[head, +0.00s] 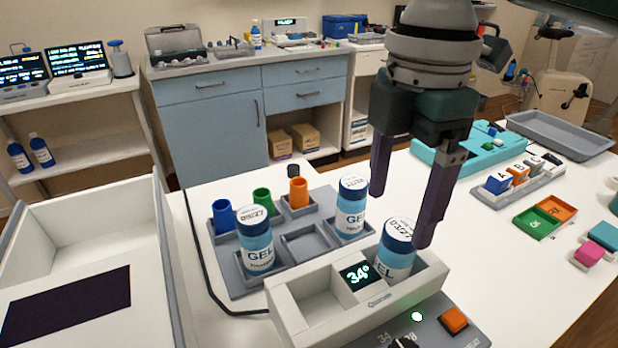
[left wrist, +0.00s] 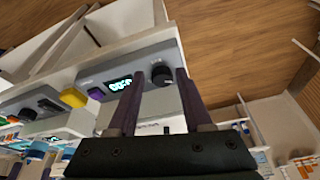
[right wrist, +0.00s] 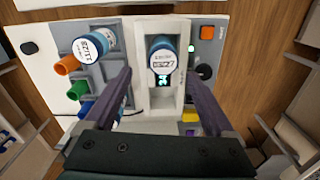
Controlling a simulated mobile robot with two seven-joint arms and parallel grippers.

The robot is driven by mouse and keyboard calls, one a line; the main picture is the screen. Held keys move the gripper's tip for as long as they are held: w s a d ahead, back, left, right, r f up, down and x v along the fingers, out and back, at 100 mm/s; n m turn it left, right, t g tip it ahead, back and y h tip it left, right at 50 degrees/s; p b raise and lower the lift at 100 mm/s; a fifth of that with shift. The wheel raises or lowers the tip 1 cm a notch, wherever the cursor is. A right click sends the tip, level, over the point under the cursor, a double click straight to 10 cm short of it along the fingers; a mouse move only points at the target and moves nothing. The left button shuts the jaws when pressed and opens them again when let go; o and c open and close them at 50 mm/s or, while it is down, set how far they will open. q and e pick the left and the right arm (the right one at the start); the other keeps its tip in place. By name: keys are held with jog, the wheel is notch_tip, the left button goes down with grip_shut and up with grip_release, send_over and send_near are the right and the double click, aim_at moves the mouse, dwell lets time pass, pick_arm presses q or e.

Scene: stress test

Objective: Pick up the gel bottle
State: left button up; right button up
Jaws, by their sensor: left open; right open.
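A gel bottle (head: 396,253) with a blue cap stands in the right well of a white warmer (head: 335,312) whose display reads 34. Two similar gel bottles, one at left (head: 256,243) and one farther back (head: 351,210), stand in a grey rack (head: 305,243). My right gripper (head: 404,212) is open above the warmer, with its fingers pointing down near the warmer's bottle. In the right wrist view that bottle (right wrist: 163,60) shows between the spread fingers, apart from them. My left gripper (left wrist: 160,78) is open and empty in its wrist view; the head view does not show it.
The rack also holds blue (head: 223,216), green (head: 262,201) and orange (head: 298,192) cups. A white open bin (head: 80,235) stands at left. A control panel with an orange button (head: 453,319) lies in front of the warmer. Lettered blocks, small trays and a teal tray (head: 470,155) are at right.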

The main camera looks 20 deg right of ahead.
aim_at(402, 229)
jog(key=f, duration=0.5)
jog(key=shift+s+d+f, duration=0.2)
jog(key=shift+s+d, duration=0.05)
jog(key=shift+d, duration=0.15)
jog(key=shift+f, duration=0.4)
jog(key=shift+r, duration=0.1)
grip_shut()
